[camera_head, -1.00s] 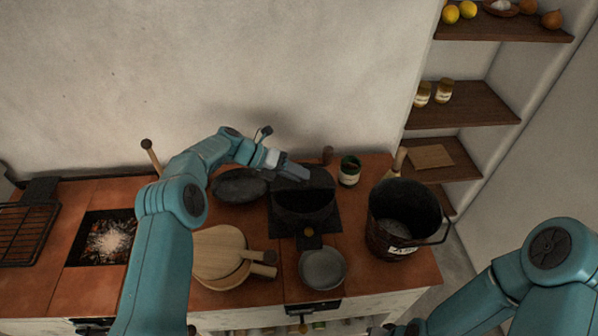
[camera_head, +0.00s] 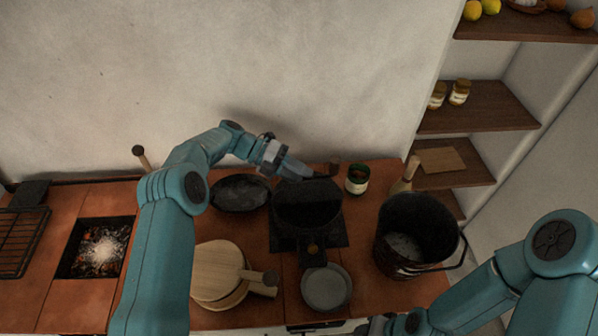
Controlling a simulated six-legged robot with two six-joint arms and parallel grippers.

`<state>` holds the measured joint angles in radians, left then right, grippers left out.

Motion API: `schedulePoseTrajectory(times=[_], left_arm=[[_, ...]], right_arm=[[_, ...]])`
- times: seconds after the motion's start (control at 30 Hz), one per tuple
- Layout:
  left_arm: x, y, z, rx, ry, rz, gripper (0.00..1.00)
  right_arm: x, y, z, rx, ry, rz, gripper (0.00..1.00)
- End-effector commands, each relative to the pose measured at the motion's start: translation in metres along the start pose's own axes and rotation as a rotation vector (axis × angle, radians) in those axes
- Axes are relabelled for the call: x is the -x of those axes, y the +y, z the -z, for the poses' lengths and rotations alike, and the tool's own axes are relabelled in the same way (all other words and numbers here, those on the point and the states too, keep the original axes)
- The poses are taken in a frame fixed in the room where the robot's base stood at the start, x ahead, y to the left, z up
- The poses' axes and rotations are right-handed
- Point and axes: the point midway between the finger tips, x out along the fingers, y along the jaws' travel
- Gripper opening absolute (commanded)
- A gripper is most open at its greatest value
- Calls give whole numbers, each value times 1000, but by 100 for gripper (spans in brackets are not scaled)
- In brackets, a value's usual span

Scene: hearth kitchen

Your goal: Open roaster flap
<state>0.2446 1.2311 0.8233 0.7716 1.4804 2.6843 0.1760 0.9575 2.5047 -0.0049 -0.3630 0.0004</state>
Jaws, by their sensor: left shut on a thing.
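The black roaster (camera_head: 308,240) stands on the tiled counter at the middle. My left gripper (camera_head: 307,173) reaches in from the left to the roaster's back top edge. It is shut on a dark part there, seemingly the flap. The jaws hide the grip, and the flap's exact angle is hard to tell against the black body.
A grey round dish (camera_head: 326,288) stands in front of the roaster. A dark pan (camera_head: 240,194) and wooden boards (camera_head: 217,271) lie to its left, with a fire pit (camera_head: 97,247) beyond. A small jar (camera_head: 357,179) and a large black pot (camera_head: 402,246) stand to its right.

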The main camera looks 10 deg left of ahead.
Motion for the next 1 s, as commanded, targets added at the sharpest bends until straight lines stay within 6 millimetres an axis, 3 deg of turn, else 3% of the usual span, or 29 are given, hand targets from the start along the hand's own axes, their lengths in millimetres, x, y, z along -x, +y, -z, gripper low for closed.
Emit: schedulePoseTrajectory(times=[0.7,0.73,0.8,1.0], left_arm=[[-2,0,4,46,15,21,0],[-2,0,4,46,15,21,34],[-2,0,3,46,15,20,55],[-2,0,3,46,17,20,55]], right_arm=[[-4,2,0,0,0,0,43],[-4,2,0,0,0,0,43],[-5,2,0,0,0,0,43],[-5,2,0,0,0,0,43]])
